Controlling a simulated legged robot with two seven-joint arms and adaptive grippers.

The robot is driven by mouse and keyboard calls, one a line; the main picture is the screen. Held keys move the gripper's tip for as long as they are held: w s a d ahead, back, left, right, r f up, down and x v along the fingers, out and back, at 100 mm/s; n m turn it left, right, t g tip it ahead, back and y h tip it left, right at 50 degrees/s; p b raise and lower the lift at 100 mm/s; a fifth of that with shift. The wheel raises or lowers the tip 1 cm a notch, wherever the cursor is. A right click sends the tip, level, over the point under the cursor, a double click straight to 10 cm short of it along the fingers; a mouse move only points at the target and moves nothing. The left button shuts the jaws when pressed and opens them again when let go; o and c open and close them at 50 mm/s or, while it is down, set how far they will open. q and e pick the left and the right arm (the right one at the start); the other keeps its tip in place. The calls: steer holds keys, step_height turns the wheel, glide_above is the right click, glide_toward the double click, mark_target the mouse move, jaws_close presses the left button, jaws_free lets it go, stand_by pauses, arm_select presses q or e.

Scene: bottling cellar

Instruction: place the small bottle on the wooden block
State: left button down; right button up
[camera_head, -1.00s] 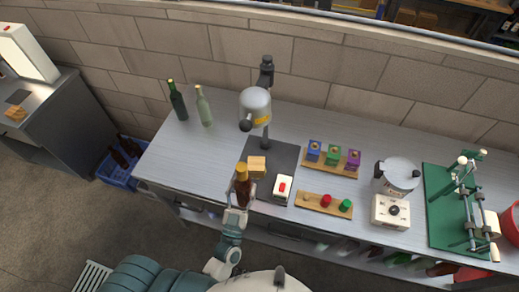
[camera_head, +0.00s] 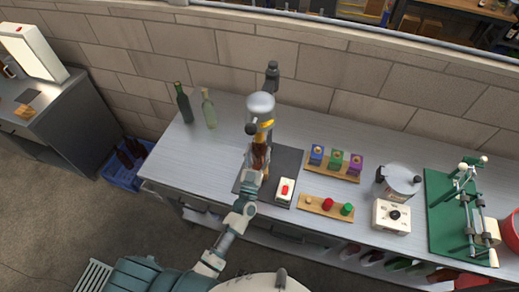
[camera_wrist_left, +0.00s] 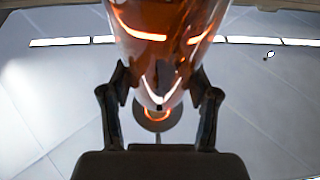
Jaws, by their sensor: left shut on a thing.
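The small brown glass bottle (camera_head: 260,155) is held in my left gripper (camera_head: 256,170), over the dark base plate of the bench press in the head view. In the left wrist view the amber bottle (camera_wrist_left: 165,35) fills the upper middle, between the two black fingers of my left gripper (camera_wrist_left: 160,92). The wooden block on the plate is mostly or wholly hidden behind the bottle and gripper. I cannot tell whether the bottle touches it. My right gripper is not in view.
The grey press head (camera_head: 260,104) hangs close above the bottle. A white box with a red button (camera_head: 286,190) sits just right of my gripper. Two green bottles (camera_head: 184,103) (camera_head: 208,110) stand at the back left.

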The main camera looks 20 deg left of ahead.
arm_select(q)
steer(key=shift+w+r, duration=0.1)
steer(key=shift+w, duration=0.95)
steer(key=shift+s+f, duration=0.1)
steer(key=shift+f, duration=0.75)
steer(key=shift+c, duration=1.4)
jaws_free()
steer(key=shift+f, duration=0.1)
steer(key=shift+s+f, duration=0.1)
steer(key=shift+s, duration=0.2)
steer(key=b+v, duration=0.2)
steer(key=v, duration=0.9)
steer(key=shift+s, duration=0.2)
